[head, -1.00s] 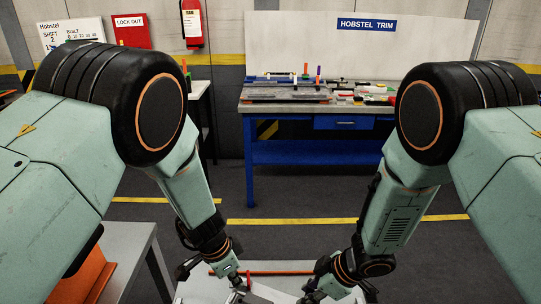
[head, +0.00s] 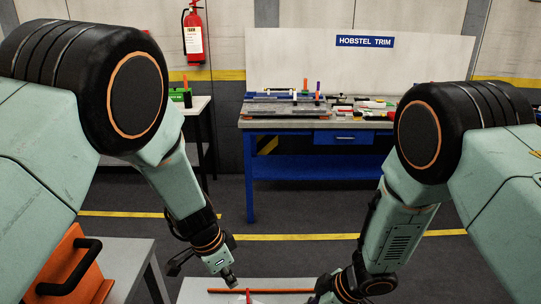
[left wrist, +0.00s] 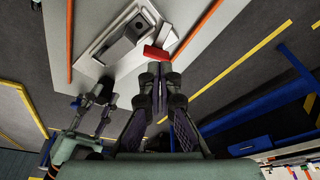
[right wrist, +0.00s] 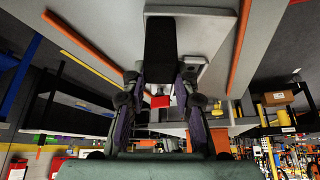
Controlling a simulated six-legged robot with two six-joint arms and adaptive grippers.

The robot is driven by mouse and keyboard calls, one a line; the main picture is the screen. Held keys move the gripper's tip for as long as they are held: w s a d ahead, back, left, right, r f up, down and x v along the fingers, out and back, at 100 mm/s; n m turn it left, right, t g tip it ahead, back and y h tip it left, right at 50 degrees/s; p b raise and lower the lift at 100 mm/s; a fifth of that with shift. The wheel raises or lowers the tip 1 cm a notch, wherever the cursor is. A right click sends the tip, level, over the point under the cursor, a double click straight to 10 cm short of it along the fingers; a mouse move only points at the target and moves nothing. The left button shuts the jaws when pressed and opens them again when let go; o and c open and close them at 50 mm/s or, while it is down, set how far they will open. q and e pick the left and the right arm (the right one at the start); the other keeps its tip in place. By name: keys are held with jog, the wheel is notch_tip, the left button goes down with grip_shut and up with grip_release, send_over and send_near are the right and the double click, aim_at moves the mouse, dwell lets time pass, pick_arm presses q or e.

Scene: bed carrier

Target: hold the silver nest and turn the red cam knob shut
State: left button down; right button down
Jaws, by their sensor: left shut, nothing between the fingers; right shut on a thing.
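The silver nest (left wrist: 118,44) lies on a pale grey tabletop in the left wrist view. The red cam knob (left wrist: 157,53) sticks out at its side, and shows small in the head view (head: 248,297). My left gripper (left wrist: 159,68) is shut and empty, its tips close by the knob; I cannot tell whether they touch it. It shows in the head view (head: 231,284). The grip itself is partly hidden.
An orange-red bar (head: 262,291) runs along the tabletop's far side. An orange box with a black handle (head: 70,270) stands at the left. The blue trim bench (head: 330,160) with parts on it stands farther back, across open floor.

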aim_at(240, 301)
pick_arm(q)
jog(key=shift+w+a+f, duration=0.1)
jog(key=shift+w+f, duration=0.05)
jog(key=shift+f, duration=1)
jog(key=shift+w+a+f, duration=0.1)
jog(key=shift+a+f, duration=0.05)
jog(key=shift+f, duration=0.95)
jog(key=shift+w+a+f, duration=0.1)
jog(key=shift+w+f, duration=0.05)
jog(key=shift+f, duration=1)
jog(key=shift+d, duration=0.6)
jog(key=shift+s+d, duration=0.25)
jog(key=shift+s, duration=0.35)
jog(key=shift+s+d, duration=0.3)
jog(key=shift+s+a, duration=0.1)
jog(key=shift+s+a, duration=0.15)
jog(key=d+v, duration=0.1)
jog(key=v, duration=0.5)
jog(key=shift+w, duration=0.3)
